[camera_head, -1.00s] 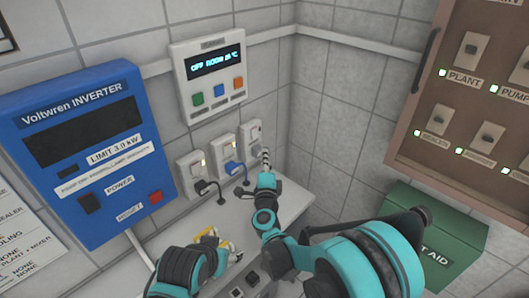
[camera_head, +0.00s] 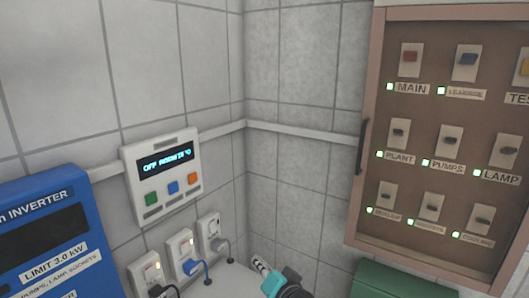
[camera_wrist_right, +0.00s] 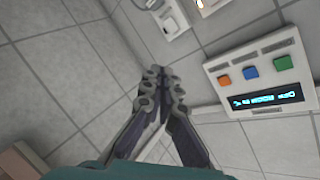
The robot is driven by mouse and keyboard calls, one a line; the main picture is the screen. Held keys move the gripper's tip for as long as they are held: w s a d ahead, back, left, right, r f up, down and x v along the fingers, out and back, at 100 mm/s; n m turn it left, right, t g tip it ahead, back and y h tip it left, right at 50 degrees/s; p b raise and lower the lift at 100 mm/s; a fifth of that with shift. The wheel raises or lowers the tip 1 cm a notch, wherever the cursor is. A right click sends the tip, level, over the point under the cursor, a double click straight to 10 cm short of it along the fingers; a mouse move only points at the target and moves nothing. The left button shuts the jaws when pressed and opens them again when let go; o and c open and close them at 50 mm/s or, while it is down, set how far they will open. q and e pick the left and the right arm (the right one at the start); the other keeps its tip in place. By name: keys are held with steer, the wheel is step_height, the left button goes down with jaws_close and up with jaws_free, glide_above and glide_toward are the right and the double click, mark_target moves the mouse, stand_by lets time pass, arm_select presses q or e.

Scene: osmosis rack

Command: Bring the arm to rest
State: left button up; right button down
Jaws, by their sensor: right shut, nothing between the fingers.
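My right gripper (camera_head: 259,264) shows at the bottom of the head view, in front of the room corner and just right of the sockets. In the right wrist view its fingers (camera_wrist_right: 160,78) meet at the tips and hold nothing. The fingertips appear apart from the wall and the sockets. Only a short piece of my teal right arm shows below the gripper. My left gripper is not in view.
Several wall sockets (camera_head: 188,255) with plugs and cables stand left of the gripper. Above them is a panel (camera_head: 163,175) with a lit display. A blue inverter (camera_head: 50,240) is at left, a switch cabinet (camera_head: 440,130) at right, and a green box (camera_head: 385,282) below it.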

steer(key=s+d+f+n+g+h, duration=0.2)
steer(key=s+d+f, duration=0.4)
steer(key=s+d, duration=0.3)
steer(key=s+d+f+n+g+h, duration=0.1)
steer(key=s+d+f+g+h, duration=0.3)
steer(key=s+d, duration=0.6)
step_height(320, 180, down, 2)
steer(key=shift+s+d+f+n+h, duration=0.2)
steer(key=shift+s+n+h, duration=0.15)
steer(key=shift+s, duration=0.5)
